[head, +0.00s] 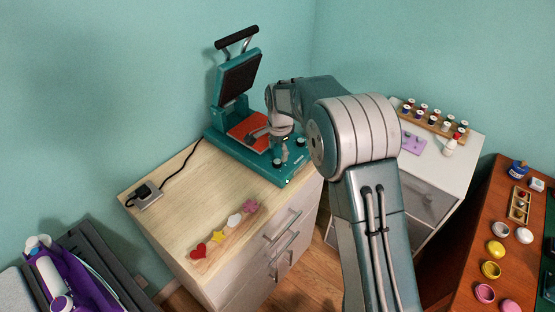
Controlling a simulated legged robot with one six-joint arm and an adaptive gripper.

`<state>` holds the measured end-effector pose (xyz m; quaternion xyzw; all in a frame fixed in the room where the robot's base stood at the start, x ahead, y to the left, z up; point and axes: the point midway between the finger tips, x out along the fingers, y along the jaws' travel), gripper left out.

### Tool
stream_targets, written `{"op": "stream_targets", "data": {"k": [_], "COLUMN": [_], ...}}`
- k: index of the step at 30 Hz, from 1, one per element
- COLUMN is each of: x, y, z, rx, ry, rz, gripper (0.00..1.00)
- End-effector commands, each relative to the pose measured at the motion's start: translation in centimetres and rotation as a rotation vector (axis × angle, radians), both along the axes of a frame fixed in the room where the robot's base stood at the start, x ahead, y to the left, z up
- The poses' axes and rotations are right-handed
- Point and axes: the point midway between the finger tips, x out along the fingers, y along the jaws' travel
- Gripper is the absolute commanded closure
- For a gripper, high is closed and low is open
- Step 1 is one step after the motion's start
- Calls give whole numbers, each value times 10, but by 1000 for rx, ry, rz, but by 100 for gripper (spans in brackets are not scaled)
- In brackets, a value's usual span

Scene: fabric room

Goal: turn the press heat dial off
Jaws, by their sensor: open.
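The teal heat press (214,135) stands on the wooden cabinet top with its upper plate raised and a red-orange pad (240,131) on its base. Two dark round dials are on its front panel: a left dial (277,162) and a right dial (301,142). I cannot read which is the heat dial or how either is set. A small green light (287,181) shows at the panel's front edge. My gripper (272,146) is open, above the base near the dials, one finger pointing down between them. Contact with a dial cannot be told.
The wooden cabinet (178,196) holds a power adapter (147,196) with a black cable, and colourful patches (219,236) near its front edge. A white cabinet (466,136) with a spool rack (433,119) stands right, behind my arm. The cabinet's middle is clear.

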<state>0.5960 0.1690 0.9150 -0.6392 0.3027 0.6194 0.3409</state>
Motion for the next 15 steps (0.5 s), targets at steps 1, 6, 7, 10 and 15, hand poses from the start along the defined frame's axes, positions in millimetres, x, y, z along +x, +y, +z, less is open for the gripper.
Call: {"op": "stream_targets", "data": {"k": [1, 6, 7, 10, 15], "x": [0, 1, 1, 1, 2], "y": [0, 2, 3, 3, 3], "z": [-10, -34, -37, -42, -43], "rx": [-1, -2, -2, -2, -1], "ry": [4, 2, 2, 1, -1], "rz": [0, 1, 1, 1, 1], "gripper": [24, 24, 24, 24, 24]}}
